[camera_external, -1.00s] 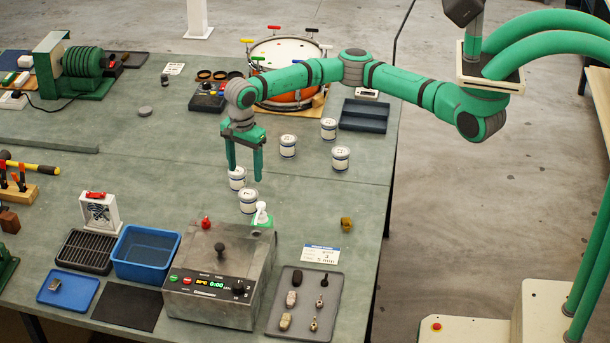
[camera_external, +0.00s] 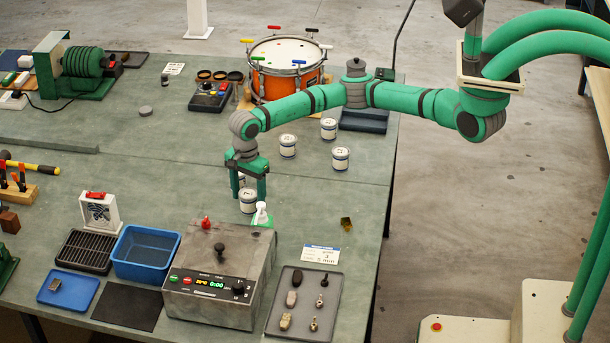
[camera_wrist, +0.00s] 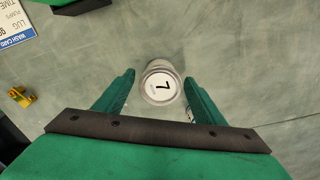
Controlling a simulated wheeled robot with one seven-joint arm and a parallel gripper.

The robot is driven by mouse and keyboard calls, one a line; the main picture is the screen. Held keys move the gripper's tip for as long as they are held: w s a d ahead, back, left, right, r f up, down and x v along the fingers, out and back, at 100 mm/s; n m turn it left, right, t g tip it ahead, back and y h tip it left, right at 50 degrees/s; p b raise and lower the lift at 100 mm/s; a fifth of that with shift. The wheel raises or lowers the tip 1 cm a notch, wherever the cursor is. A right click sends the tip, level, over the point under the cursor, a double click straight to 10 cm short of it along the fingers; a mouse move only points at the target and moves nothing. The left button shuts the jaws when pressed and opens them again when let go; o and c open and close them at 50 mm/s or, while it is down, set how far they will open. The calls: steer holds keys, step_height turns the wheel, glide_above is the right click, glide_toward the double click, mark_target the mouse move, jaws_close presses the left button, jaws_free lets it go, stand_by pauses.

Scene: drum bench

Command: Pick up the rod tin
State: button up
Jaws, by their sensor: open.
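Several white lidded tins with dark blue bands stand on the bench; I cannot read which is the rod tin. My gripper (camera_external: 249,197) is open and low over the nearest tin (camera_external: 248,204). In the wrist view that tin (camera_wrist: 161,85) shows a white lid marked 7, between my two fingertips (camera_wrist: 160,79). I see no clear contact with either finger. A second tin stands just behind, mostly hidden by my gripper in the external view; a bit of it shows beside the right finger in the wrist view. Other tins (camera_external: 288,146) stand farther back, apart.
A grey washer box (camera_external: 219,279) is nearer the front, beside a blue bin (camera_external: 146,255). A small brass piece (camera_external: 346,224) lies to the right. A drum (camera_external: 287,82) stands at the back.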

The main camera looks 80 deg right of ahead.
mark_target(249, 193)
steer(key=shift+c, duration=0.4)
steer(key=c, duration=1)
steer(key=shift+r, duration=0.1)
steer(key=shift+r, duration=0.6)
step_height(249, 193, up, 2)
steer(key=shift+r, duration=0.15)
steer(key=s+r, duration=0.3)
steer(key=s, duration=0.1)
steer(key=s+r, duration=0.3)
steer(key=s, duration=0.2)
steer(key=s+d+r, duration=0.1)
steer(key=s+r, duration=0.2)
steer(key=s, duration=0.2)
steer(key=shift+r, duration=0.25)
